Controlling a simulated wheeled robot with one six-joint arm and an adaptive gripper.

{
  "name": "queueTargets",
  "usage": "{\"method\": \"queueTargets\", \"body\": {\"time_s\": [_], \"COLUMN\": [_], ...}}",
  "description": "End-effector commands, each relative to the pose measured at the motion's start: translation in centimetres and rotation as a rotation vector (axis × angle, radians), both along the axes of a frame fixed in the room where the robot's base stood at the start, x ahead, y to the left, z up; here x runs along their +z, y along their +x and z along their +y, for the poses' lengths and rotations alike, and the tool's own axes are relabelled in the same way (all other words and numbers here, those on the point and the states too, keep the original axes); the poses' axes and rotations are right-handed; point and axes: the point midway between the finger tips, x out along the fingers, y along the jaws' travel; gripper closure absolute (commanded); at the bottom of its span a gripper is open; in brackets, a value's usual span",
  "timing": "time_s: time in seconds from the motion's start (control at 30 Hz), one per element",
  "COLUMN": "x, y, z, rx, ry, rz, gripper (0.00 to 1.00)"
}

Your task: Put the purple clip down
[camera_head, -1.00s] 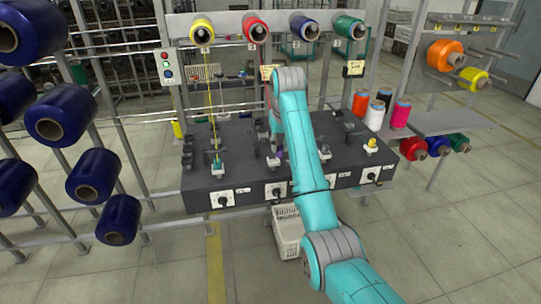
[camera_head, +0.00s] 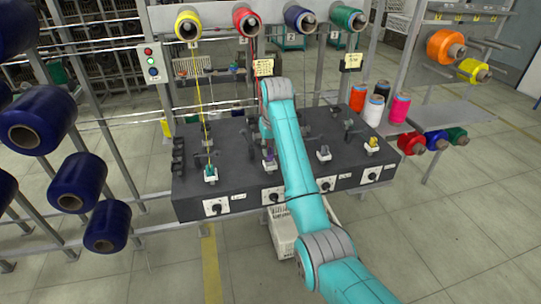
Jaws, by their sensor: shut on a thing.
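The purple clip (camera_head: 268,154) shows as a small purple piece at the second station from the left on the dark winding bench (camera_head: 188,208). It is just above a small white block there, and I cannot tell whether it rests on it. My gripper (camera_head: 267,138) is at the end of my teal arm, directly above the purple piece and shut on it. The fingers are small and partly hidden by my arm, so the contact is not clear. A red thread drops from the red spool (camera_head: 246,21) towards my wrist.
Neighbouring stations carry a teal piece (camera_head: 210,173), a grey piece (camera_head: 323,152) and a yellow piece (camera_head: 373,143). A yellow thread (camera_head: 199,98) runs down at the left station. Upright cones (camera_head: 374,110) stand at the right. A white crate (camera_head: 283,235) is below the bench.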

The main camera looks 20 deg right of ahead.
Motion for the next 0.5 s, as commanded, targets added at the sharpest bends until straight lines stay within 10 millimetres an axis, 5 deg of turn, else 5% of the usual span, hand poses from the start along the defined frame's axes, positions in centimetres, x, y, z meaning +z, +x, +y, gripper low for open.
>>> {"method": "queueTargets", "body": {"time_s": [0.2, 0.5], "x": [-2.8, -2.9], "y": [0.0, 0.0], "z": [0.0, 0.0], "rx": [0.000, 0.000], "ry": [0.000, 0.000], "rz": [0.002, 0.001], "gripper": [1.00, 1.00]}}
